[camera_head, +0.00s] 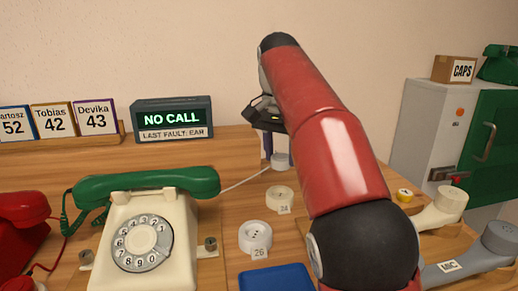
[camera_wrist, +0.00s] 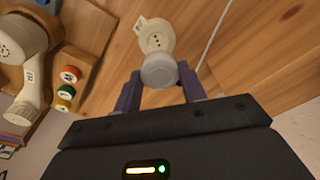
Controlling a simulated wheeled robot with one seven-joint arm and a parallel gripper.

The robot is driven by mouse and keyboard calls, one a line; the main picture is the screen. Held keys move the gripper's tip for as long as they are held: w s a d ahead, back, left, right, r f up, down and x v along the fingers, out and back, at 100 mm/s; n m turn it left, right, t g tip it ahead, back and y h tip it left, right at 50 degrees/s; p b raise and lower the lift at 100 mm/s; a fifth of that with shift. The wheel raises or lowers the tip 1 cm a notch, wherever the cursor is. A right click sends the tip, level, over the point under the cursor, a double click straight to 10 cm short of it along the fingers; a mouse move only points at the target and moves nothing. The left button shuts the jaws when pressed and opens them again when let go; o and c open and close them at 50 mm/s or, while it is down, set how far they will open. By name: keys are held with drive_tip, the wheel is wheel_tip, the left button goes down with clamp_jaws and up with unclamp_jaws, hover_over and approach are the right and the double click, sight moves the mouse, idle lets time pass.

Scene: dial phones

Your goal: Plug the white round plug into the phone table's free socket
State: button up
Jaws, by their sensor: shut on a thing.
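My gripper (camera_head: 267,146) is behind the sockets near the back of the phone table (camera_head: 190,155). It is shut on the white round plug (camera_head: 281,160), which also shows between the purple fingers in the wrist view (camera_wrist: 158,70). A white cord runs left from the plug toward the cream phone (camera_head: 145,225). A round socket tagged 24 (camera_head: 280,196) is in front of the plug; its holes show in the wrist view (camera_wrist: 154,35), just past the plug. A second round socket tagged 26 (camera_head: 256,236) is nearer, its holes uncovered. The plug's prongs are hidden.
A green handset (camera_head: 150,182) lies across the cream phone. A red phone (camera_head: 20,235) is at the left, a blue tray (camera_head: 275,279) at the front. The display (camera_head: 172,120) reads NO CALL. Handset parts (camera_head: 440,212) and a grey cabinet (camera_head: 430,125) stand at the right.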

wheel_tip(320, 180, down, 3)
drive_tip(key=shift+s+f, duration=0.1)
drive_tip(key=shift+s, duration=0.05)
drive_tip(key=shift+f+b, duration=1.1)
drive_tip(key=shift+d+r+p, duration=0.1)
drive_tip(key=shift+p, duration=0.65)
idle(0.9)
drive_tip(key=shift+f+b, duration=0.4)
drive_tip(key=shift+f, duration=0.35)
idle(0.3)
drive_tip(key=o, duration=1)
drive_tip(key=shift+c, duration=0.2)
